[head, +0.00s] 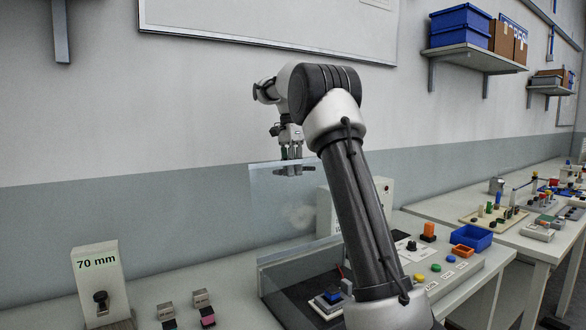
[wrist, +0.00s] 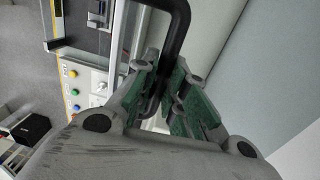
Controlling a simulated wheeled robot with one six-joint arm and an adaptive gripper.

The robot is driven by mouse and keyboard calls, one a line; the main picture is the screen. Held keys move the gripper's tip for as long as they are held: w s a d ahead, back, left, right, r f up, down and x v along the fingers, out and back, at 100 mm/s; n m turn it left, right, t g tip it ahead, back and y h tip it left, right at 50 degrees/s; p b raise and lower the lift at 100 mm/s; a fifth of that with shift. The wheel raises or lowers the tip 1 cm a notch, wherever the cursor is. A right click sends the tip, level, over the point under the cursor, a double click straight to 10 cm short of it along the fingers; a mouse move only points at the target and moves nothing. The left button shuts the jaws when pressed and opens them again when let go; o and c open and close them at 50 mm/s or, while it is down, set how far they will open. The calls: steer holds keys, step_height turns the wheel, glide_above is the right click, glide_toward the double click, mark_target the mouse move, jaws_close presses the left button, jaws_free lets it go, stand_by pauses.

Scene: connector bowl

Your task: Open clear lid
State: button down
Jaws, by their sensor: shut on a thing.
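The clear lid (head: 275,205) stands raised and near upright at the back of a box with clear walls (head: 300,252) on the bench. Its dark handle (wrist: 178,22) is a bent bar near the lid's top edge. My gripper (head: 291,158) is at that edge in the head view. In the wrist view my gripper (wrist: 165,90) has its green-padded fingers shut on the handle. My arm hides part of the box and the lid's right side.
A blue and black block (head: 328,298) sits inside the box. Coloured buttons (head: 420,278) and a blue bin (head: 465,237) are to the right. A 70 mm stand (head: 98,285) is at left. The wall is close behind the lid.

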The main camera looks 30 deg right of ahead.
steer(key=shift+w+a+f, duration=0.1)
steer(key=shift+w, duration=0.2)
steer(key=c, duration=1.5)
jaws_free()
steer(key=shift+w+f, duration=0.1)
steer(key=shift+w, duration=0.1)
steer(key=shift+o, duration=0.2)
step_height(320, 180, up, 8)
steer(key=shift+w+f, duration=0.2)
steer(key=shift+w, duration=0.05)
steer(key=shift+s, duration=0.1)
